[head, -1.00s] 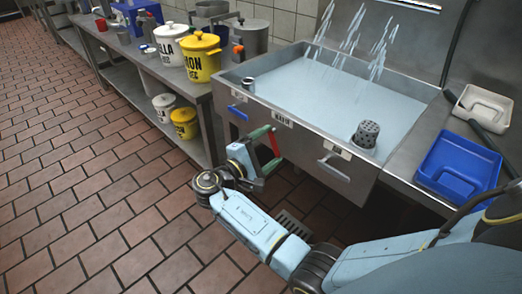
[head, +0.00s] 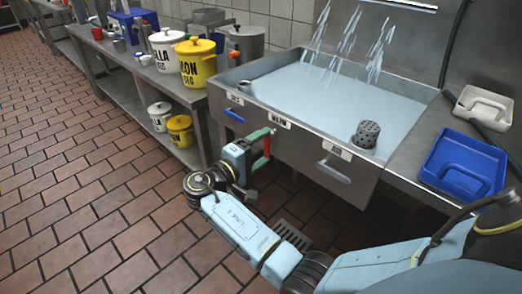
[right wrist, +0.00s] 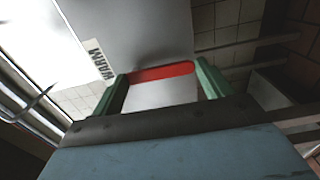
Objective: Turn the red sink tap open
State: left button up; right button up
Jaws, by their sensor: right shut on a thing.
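The red sink tap handle (head: 267,146) is at the front of the steel sink (head: 300,145), below the middle label. In the right wrist view the red handle (right wrist: 160,72) spans the gap between my green fingers. My right gripper (head: 258,147) is shut on it, with one green finger on each side. The gripper hides part of the handle and its mount in the head view. A "WARM" label (right wrist: 97,58) shows beside it in the right wrist view. My left gripper is not in view.
A blue handle (head: 234,116) is to the left on the sink front and a pale handle (head: 333,171) to the right. Water fills the basin (head: 320,95). A blue tray (head: 465,165) lies on the right counter. Pots, including a yellow one (head: 196,62), stand on the left counter.

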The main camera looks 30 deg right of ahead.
jog(key=o, duration=1.4)
jog(key=shift+a, duration=0.35)
pick_arm(q)
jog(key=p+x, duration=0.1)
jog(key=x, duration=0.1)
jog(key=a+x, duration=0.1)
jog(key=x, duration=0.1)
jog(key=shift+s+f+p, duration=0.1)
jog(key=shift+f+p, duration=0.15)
jog(key=shift+p, duration=0.1)
pick_arm(e)
jog(key=v, duration=1.2)
jog(key=shift+s+a, duration=0.2)
jog(key=shift+a, duration=0.15)
